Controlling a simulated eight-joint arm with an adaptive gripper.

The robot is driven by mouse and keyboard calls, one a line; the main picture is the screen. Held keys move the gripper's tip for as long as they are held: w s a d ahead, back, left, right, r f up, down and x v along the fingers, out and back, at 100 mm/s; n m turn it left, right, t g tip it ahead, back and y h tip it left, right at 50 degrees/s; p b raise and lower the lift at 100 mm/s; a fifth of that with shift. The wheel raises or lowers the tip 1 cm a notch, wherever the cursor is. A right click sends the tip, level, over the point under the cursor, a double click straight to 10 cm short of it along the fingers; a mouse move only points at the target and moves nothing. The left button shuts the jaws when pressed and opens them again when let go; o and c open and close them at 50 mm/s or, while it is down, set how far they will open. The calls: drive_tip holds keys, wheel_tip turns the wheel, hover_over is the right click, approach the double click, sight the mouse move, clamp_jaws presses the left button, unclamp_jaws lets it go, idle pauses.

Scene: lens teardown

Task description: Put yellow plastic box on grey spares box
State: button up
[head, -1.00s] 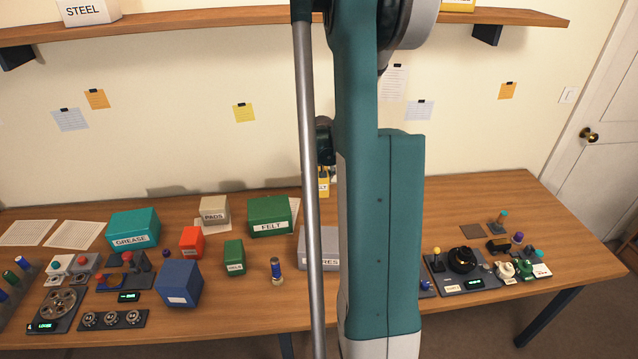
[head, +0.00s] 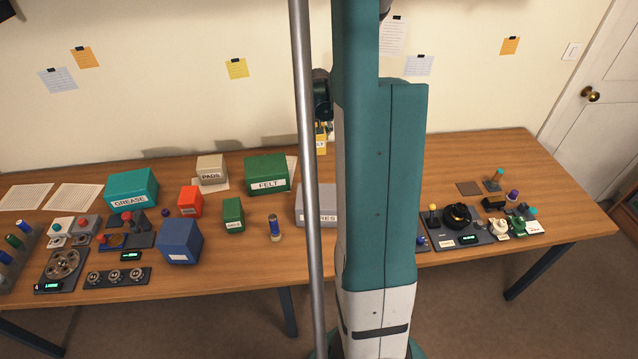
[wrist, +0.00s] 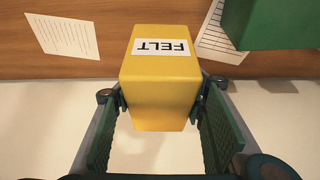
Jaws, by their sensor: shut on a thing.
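The yellow plastic box (wrist: 158,92), with a white FELT label, is held between the two fingers of my gripper (wrist: 162,97) in the wrist view. The fingers press on its two sides. In the head view only a strip of the yellow box (head: 321,142) shows beside my arm, in front of the wall at the table's back edge. The grey spares box (head: 315,203) stands on the table, nearer the camera than the yellow box. My fingers are hidden in the head view.
A green FELT box (head: 267,174) stands left of the grey box, and a small battery-like cylinder (head: 274,228) in front. A blue box (head: 180,241), small green box (head: 233,215) and teal GREASE box (head: 132,190) stand farther left. Devices (head: 457,216) fill the right side.

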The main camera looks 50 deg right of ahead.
drive_tip(key=s+a+r, duration=0.7)
drive_tip(key=a, duration=0.2)
wheel_tip(320, 180, up, 3)
hover_over(320, 196)
drive_tip(key=shift+a+f, duration=0.1)
drive_tip(key=shift+f, duration=0.1)
drive_tip(key=shift+f+b, duration=0.1)
drive_tip(key=shift+b, duration=0.2)
drive_tip(key=shift+f+b, duration=2.3)
drive_tip(key=shift+f, duration=0.75)
drive_tip(key=shift+f+b, duration=1.45)
drive_tip(key=shift+f, duration=0.45)
drive_tip(key=shift+f, duration=0.15)
